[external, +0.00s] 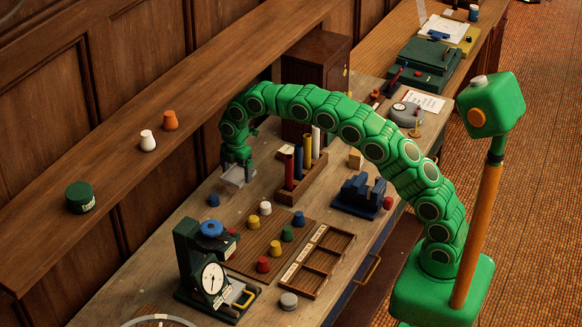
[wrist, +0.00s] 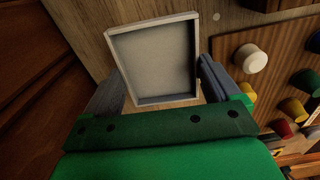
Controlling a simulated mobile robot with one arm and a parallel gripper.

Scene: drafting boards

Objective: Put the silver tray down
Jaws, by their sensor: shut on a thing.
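The silver tray (external: 236,177) is a small, shallow, square tray with a raised rim. It hangs below my gripper (external: 237,164) at the far-left side of the wooden bench, near the wall. In the wrist view the tray (wrist: 152,62) lies between the two fingers of my gripper (wrist: 160,75), its empty grey inside facing the camera. My gripper is shut on it. Bench wood shows around the tray. I cannot tell whether its underside touches the bench or is a little above it.
A blue pot (external: 213,200) stands close in front of the tray. A rack of coloured tubes (external: 303,180) is to the right. A board with several coloured pots (external: 262,245) and a dial scale (external: 210,270) lie nearer. A wall shelf (external: 110,150) runs along the left.

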